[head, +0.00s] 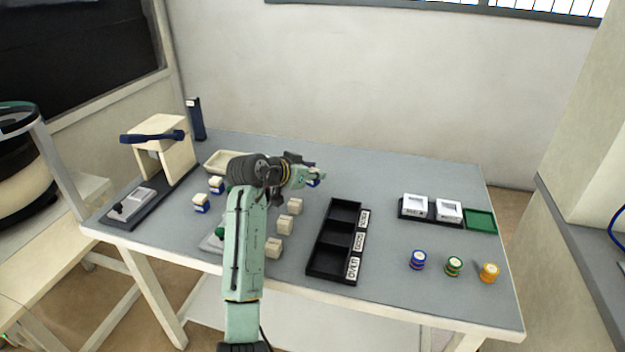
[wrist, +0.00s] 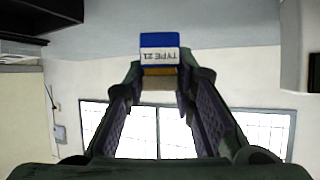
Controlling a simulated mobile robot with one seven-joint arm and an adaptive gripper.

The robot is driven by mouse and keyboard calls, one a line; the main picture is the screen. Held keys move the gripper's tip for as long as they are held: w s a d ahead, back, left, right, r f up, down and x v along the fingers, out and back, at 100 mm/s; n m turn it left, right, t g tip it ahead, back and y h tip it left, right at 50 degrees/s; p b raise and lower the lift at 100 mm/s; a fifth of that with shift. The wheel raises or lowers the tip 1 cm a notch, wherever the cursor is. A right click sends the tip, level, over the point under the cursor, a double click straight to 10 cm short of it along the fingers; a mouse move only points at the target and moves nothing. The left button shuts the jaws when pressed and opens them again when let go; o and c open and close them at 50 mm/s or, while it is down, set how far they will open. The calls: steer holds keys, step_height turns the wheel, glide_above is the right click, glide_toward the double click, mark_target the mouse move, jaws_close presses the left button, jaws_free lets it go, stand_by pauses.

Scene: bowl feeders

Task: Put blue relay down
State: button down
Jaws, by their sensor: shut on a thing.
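My gripper (head: 314,176) is raised over the middle of the grey table, behind the black tray. In the wrist view its fingers (wrist: 160,85) are shut on the blue relay (wrist: 160,40), which shows a blue end, a white "TYPE 21" label upside down and a tan part. In the head view only a small bit of blue shows at the fingertips. The black tray (head: 325,271) has three empty-looking compartments with white labels on its right side. Two cream blocks with blue bases (head: 201,204) stand at the left.
Several cream blocks (head: 285,225) stand left of the black tray. White square fixtures (head: 415,207) and a green tray (head: 481,221) are at the right. Blue, green and orange round pieces (head: 418,260) stand at the front right. A press (head: 164,140) stands at the left. The back right is clear.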

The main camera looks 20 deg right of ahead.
mark_target(308, 182)
steer(key=shift+w+d, duration=0.15)
steer(key=shift+w, duration=0.25)
steer(key=shift+s+f+p, duration=0.1)
steer(key=shift+f+p, duration=0.5)
steer(key=shift+f, duration=1.15)
steer(key=shift+f, duration=0.1)
steer(key=shift+f, duration=0.15)
steer(key=c, duration=1.3)
jaws_free()
steer(key=shift+c, duration=0.2)
steer(key=shift+r, duration=0.3)
steer(key=shift+s+a, duration=0.15)
steer(key=shift+a, duration=0.2)
steer(key=b+v, duration=0.2)
steer(key=v, duration=0.9)
steer(key=shift+s+a+r, duration=0.1)
steer(key=shift+s+r, duration=0.05)
steer(key=shift+r, duration=0.05)
